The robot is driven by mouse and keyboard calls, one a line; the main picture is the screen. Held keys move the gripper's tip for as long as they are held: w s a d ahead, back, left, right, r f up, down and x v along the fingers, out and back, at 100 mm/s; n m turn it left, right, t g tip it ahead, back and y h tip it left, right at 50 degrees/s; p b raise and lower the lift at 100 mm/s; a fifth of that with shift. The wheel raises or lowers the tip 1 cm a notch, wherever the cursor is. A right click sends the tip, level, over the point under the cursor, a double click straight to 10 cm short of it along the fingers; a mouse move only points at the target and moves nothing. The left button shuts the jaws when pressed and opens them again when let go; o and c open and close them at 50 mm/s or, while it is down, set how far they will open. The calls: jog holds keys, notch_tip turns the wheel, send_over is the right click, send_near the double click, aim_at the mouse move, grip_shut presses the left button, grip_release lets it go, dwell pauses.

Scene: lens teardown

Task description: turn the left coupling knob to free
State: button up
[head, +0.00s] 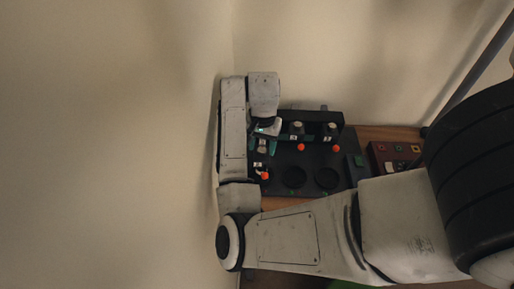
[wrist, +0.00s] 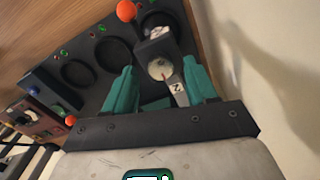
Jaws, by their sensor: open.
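A dark unit (head: 312,178) stands on the wooden table against the wall. It carries a row of dark fittings with pale round faces. The leftmost fitting, which I take for the left coupling knob (head: 262,148), is partly covered by my gripper (head: 263,142). In the wrist view the pale round knob face (wrist: 159,69), on a dark block, lies between the two teal fingers of my gripper (wrist: 160,76). The fingers are open, with gaps visible on both sides. A white marked plate (wrist: 178,87) lies beside the face. I cannot tell the knob's setting.
Two similar fittings (head: 297,128) and (head: 329,130) stand to the right. Orange balls (head: 301,147) stick up nearby, one close to the fingers in the wrist view (wrist: 126,10). Dark round recesses (head: 327,178) lie in front. A red-brown box (head: 392,155) is at right; the wall is close at left.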

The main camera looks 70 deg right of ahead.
jog(key=shift+f+b, duration=0.3)
jog(key=shift+f, duration=0.3)
jog(key=shift+r, duration=0.1)
jog(key=c, duration=1.1)
